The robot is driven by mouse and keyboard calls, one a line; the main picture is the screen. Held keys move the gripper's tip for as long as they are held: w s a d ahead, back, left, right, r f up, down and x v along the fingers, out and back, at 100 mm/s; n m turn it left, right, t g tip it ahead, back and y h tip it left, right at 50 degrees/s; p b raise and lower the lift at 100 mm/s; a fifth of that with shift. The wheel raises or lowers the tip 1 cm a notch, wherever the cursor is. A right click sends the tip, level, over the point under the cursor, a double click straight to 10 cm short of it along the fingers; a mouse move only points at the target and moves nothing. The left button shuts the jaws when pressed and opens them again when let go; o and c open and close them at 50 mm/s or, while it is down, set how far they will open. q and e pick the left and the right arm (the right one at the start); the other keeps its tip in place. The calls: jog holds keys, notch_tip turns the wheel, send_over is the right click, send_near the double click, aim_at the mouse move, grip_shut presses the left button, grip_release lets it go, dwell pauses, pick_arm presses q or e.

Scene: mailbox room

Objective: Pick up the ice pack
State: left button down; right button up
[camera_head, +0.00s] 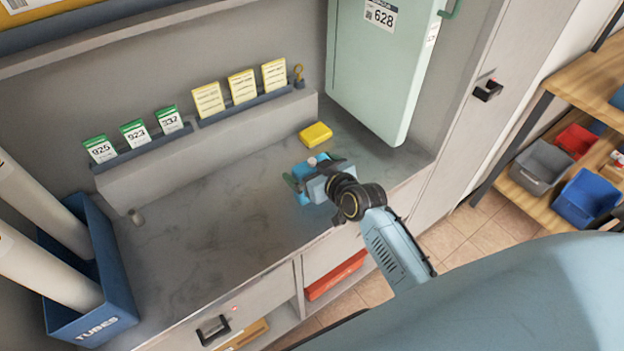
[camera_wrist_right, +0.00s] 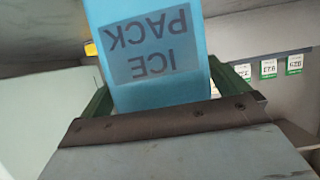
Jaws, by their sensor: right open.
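The ice pack (camera_wrist_right: 150,45) is a light blue block with a grey "ICE PACK" label, which appears upside down in the right wrist view. In the head view, part of it (camera_head: 302,169) shows on the grey counter, mostly covered by my right gripper. My right gripper (camera_head: 305,173) is over it, with its green fingers open on either side of the pack. In the right wrist view the pack reaches down between the fingers of the gripper (camera_wrist_right: 160,92). I cannot tell whether either finger touches it. My left gripper is not in view.
A yellow block (camera_head: 315,134) lies on the counter (camera_head: 220,220) just behind the pack. A pale green cabinet door (camera_head: 385,70) hangs at back right. A blue tube bin (camera_head: 103,318) stands at left. A ledge with cards (camera_head: 210,100) runs along the back. The middle counter is clear.

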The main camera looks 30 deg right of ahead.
jog(key=shift+x, duration=0.8)
jog(key=shift+s, duration=0.1)
jog(key=shift+c, duration=0.3)
jog(key=c, duration=1)
